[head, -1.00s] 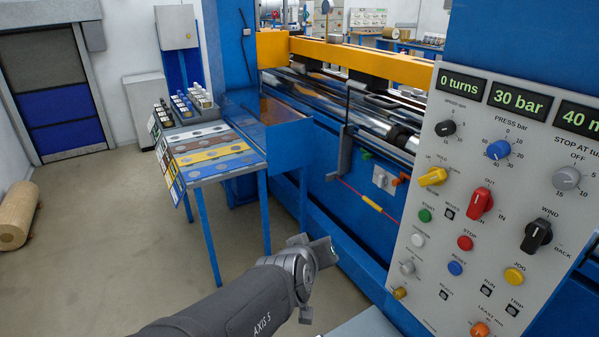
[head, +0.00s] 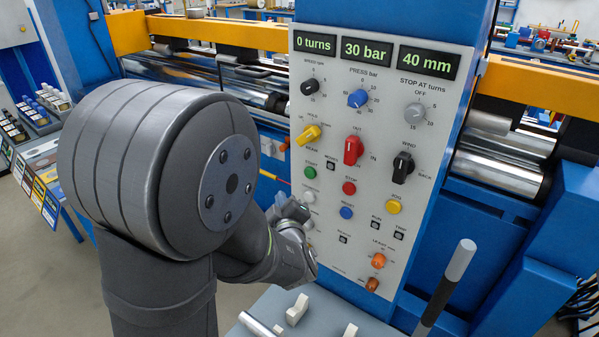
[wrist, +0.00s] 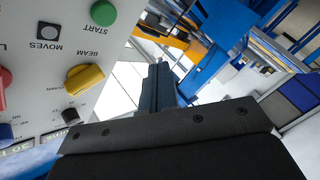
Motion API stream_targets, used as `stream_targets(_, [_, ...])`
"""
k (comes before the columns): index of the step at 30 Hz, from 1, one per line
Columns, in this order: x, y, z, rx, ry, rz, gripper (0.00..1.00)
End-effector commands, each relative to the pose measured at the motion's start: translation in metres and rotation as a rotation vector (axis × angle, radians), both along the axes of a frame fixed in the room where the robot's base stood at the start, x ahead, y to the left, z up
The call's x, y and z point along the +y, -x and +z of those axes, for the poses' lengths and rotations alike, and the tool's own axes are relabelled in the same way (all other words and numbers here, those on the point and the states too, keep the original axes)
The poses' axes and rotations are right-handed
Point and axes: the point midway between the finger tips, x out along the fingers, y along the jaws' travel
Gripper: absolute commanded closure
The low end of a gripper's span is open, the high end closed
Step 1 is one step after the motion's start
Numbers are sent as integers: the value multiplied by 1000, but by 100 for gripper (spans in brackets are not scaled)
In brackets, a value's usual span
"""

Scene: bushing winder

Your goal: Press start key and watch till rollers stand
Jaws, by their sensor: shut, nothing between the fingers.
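The green START key (head: 309,172) is on the left side of the pale control panel (head: 440,130). It also shows at the top of the wrist view (wrist: 103,12), tilted with the panel. My gripper (head: 294,208) is shut and empty, below and slightly left of the START key in the head view. Its fingers (wrist: 160,88) point past the panel's edge in the wrist view; I see no contact with the key. Shiny rollers show left of the panel (head: 195,68) and right of it (head: 500,170). I cannot tell whether they turn.
The displays read 0 turns (head: 316,39), 30 bar and 40 mm. Near START are the red STOP key (head: 349,188), the blue key (head: 346,213) and the yellow beam knob (head: 308,134). A grey-topped lever (head: 446,285) stands at the lower right, beside a grey desk (head: 260,305).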

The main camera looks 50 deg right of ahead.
Motion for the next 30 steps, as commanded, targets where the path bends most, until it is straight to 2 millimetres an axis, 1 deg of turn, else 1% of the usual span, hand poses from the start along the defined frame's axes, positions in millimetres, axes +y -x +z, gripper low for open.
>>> stream_targets(13, [-3,2,-1,-4,9,4,100])
stream_targets(17, [-8,2,-2,-4,9,4,100])
stream_targets(20, [-19,2,-2,-5,9,4,100])
stream_targets(30, [-66,2,-1,-4,10,2,100])
